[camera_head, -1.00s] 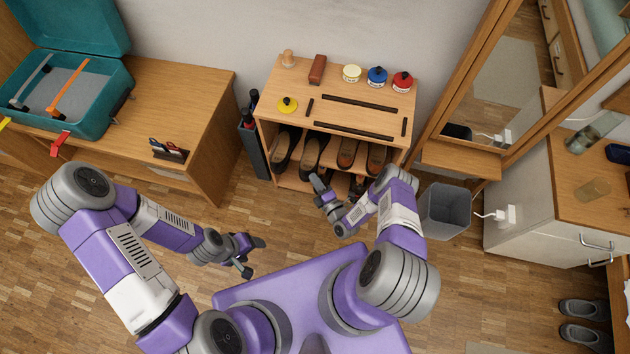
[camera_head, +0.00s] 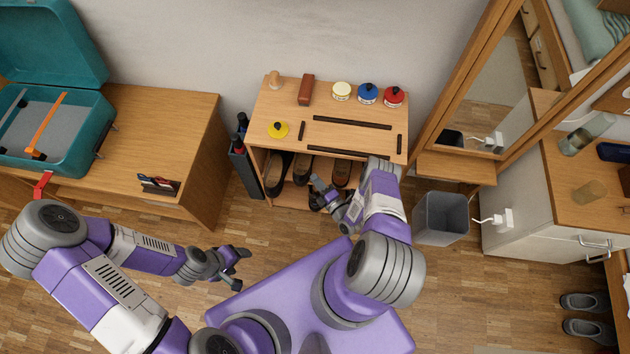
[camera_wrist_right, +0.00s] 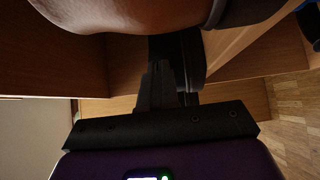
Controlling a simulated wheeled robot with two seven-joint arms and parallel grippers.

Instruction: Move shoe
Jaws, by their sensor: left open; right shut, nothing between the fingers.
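A wooden shoe rack (camera_head: 355,108) stands against the wall with several dark and brown shoes inside, partly hidden under its top. A dark shoe (camera_head: 276,176) is at the left, and others (camera_head: 302,166) stand to its right. My right gripper (camera_head: 318,188) is at the rack's open front, low by the shoes, shut and empty. In the right wrist view, its fingers (camera_wrist_right: 170,85) are close together, with a brown leather shoe (camera_wrist_right: 130,12) close above. My left gripper (camera_head: 240,266) is open and empty above the floor, left of my base.
Polish tins (camera_head: 367,94), a brush (camera_head: 306,90) and a yellow tin (camera_head: 278,130) are on the rack top. A grey bin (camera_head: 441,217) stands right of the rack. An open teal suitcase (camera_head: 92,115) is on the left table. Grey shoes (camera_head: 584,303) lie on the floor at right.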

